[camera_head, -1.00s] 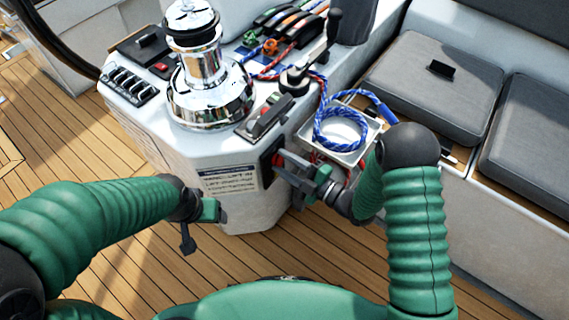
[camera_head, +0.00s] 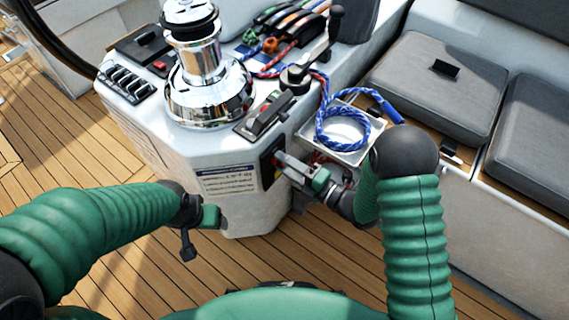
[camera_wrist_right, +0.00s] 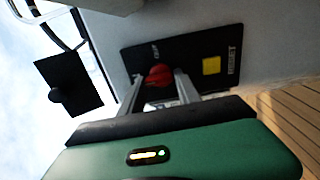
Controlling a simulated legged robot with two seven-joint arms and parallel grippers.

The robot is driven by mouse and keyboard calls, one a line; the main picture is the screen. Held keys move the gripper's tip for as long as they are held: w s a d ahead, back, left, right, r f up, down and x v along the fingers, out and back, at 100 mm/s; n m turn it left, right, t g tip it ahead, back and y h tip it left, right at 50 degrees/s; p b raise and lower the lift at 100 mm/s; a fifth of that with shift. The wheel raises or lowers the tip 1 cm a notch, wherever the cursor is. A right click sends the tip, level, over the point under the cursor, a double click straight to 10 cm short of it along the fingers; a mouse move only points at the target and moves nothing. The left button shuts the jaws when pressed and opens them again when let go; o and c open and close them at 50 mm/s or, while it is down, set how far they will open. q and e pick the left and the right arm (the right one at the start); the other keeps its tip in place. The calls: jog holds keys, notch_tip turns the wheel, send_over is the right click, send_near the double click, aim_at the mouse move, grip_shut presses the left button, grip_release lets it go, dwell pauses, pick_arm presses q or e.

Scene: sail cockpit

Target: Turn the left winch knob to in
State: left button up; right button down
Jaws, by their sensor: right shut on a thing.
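A red knob (camera_wrist_right: 160,76) sits on a black panel (camera_wrist_right: 199,46) with small labels and a yellow square. The panel (camera_head: 266,172) is on the side of the white winch console in the head view. My right gripper (camera_head: 280,160) reaches the panel from the right. In the right wrist view its two fingers (camera_wrist_right: 160,84) are on either side of the red knob and shut on it. The knob's pointer and most markings around it are too blurred or covered to read. My left gripper (camera_head: 208,216) hangs away from the panel, and its fingers do not show clearly.
A chrome winch (camera_head: 208,95) stands on the white console (camera_head: 165,130). A tray (camera_head: 352,157) with coiled blue rope (camera_head: 343,128) is just above my right gripper. Grey seat cushions (camera_head: 435,85) are at the right. The wooden deck (camera_head: 130,270) is open below left.

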jog(key=shift+s+f, duration=0.15)
jog(key=shift+f, duration=0.1)
jog(key=c, duration=1.1)
grip_release()
jog(key=shift+o, duration=1.1)
jog(key=shift+r, duration=0.15)
jog(key=p+v, duration=0.3)
jog(key=v, duration=1.3)
jog(key=shift+s+d, duration=0.2)
jog(key=shift+d, duration=0.2)
